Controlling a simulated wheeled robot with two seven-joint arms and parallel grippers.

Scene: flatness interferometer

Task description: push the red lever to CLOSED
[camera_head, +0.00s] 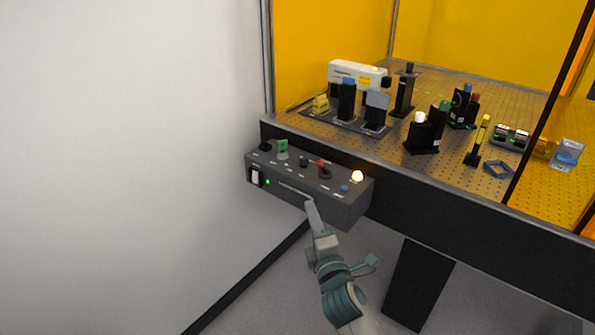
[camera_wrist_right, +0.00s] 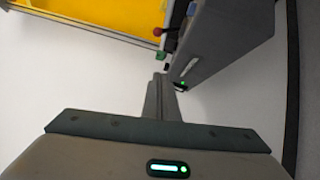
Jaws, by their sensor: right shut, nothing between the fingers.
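The red lever (camera_head: 322,164) has a red knob and stands on top of a grey control box (camera_head: 350,213) fixed to the front of the optical table. In the right wrist view a red knob (camera_wrist_right: 158,31) shows at the top, beyond the fingertips, beside the box (camera_wrist_right: 232,38). My right gripper (camera_head: 310,203) is shut and empty, with its fingers pointing up in front of the box's front face, below the lever. The fingers also show in the wrist view (camera_wrist_right: 160,78), apart from the knob. The lever's labels are too small to read. My left gripper is out of view.
Optical mounts stand on the perforated table (camera_head: 400,165). A white wall (camera_head: 120,150) bounds the left.

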